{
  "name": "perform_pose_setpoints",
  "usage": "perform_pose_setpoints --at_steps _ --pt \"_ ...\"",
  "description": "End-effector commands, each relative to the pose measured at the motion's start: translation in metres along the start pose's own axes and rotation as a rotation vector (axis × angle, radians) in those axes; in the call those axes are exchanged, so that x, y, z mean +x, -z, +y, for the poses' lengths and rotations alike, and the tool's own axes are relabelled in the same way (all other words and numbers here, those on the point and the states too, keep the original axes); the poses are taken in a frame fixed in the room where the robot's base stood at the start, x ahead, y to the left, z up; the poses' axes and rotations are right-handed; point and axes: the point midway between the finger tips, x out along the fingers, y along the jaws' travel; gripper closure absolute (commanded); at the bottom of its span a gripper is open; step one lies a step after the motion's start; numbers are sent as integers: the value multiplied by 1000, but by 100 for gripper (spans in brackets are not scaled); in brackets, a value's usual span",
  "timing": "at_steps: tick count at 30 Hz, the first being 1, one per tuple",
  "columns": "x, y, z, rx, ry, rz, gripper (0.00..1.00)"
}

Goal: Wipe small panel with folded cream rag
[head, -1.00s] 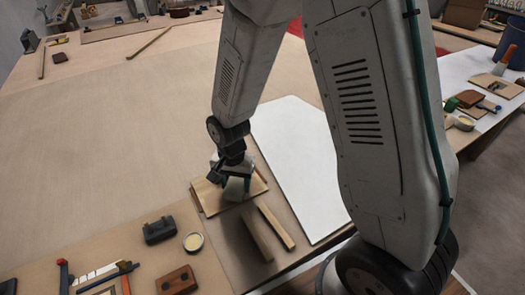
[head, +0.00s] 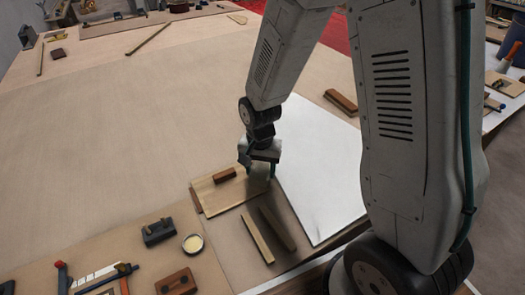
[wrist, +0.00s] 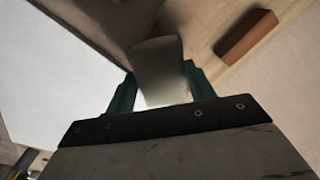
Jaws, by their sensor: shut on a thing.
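The small panel (head: 222,200) is a pale wood board lying on the bench near its front edge. A red-brown block (head: 224,175) sits on its far part; the block also shows in the wrist view (wrist: 246,36). My gripper (head: 260,174) is over the panel's right end, beside the white sheet. In the wrist view its green fingers (wrist: 155,88) are shut on a flat pale piece, the folded cream rag (wrist: 157,62). The rag is hidden behind my gripper in the head view. I cannot tell whether it touches the panel.
A white sheet (head: 318,180) lies right of the panel. Two wooden strips (head: 257,238) lie in front. A dark block (head: 159,231), a round tin (head: 193,243) and a brown block (head: 176,282) are at front left. The large bench surface (head: 120,120) beyond is mostly clear.

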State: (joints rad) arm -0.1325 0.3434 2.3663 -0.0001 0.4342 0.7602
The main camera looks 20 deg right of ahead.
Motion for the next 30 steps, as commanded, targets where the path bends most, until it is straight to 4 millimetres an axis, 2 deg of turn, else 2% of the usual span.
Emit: perform_pose_setpoints --at_steps 18,22,30 --pt "-57 3 3 7 3 3 68" --pt "-64 3 3 7 3 3 68" --pt "-65 3 4 8 1 1 68"
